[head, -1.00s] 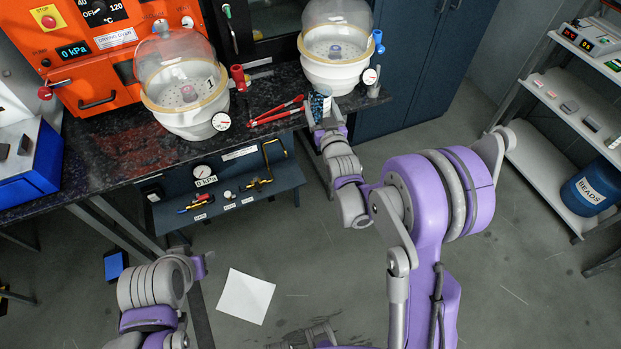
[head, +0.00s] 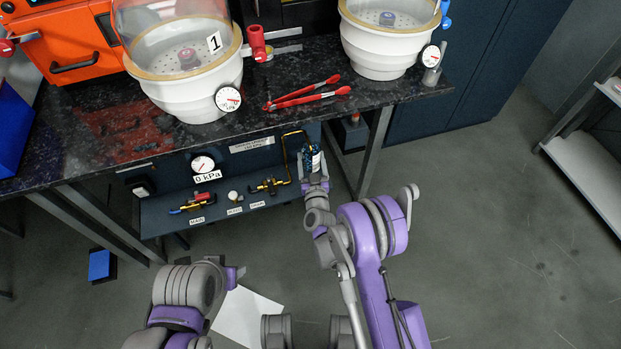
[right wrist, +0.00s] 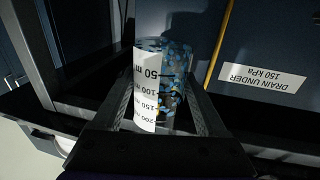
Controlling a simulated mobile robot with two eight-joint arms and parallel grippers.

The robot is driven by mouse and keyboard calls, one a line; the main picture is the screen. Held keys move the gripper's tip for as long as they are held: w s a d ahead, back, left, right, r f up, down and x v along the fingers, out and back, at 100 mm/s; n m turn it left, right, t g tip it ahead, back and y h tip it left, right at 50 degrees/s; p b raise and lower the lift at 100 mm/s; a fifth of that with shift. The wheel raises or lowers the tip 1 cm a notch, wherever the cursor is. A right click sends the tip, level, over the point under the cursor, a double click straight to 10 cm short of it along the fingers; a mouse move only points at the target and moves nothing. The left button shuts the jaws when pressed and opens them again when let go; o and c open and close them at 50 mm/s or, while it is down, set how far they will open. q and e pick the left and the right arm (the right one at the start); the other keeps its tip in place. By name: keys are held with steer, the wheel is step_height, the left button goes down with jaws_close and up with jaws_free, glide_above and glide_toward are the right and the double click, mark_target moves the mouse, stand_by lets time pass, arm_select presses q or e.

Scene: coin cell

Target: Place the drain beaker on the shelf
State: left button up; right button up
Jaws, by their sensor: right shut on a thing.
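The drain beaker (head: 311,158), with blue and a few yellow bits inside and a white volume scale, is held between the fingers of my right gripper (head: 315,183).
A brass pipe (head: 286,150) and the "DRAIN UNDER 150 kPa" label (right wrist: 262,83) are close to the beaker. The dark bench top (head: 280,120) overhangs the shelf, with red tongs (head: 305,96) and two white desiccators on it. A bench leg (head: 375,150) stands right of the beaker.

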mark_target(311, 169)
step_height(311, 169, down, 5)
steer(key=shift+s+r+b, duration=0.1)
steer(key=shift+r+b, duration=0.05)
steer(key=shift+b, duration=0.2)
steer(key=shift+f+b, duration=0.3)
steer(key=shift+f, duration=1.85)
steer(key=shift+f, duration=0.25)
steer(key=o, duration=1.4)
steer(key=shift+r, duration=0.1)
steer(key=shift+o, duration=0.2)
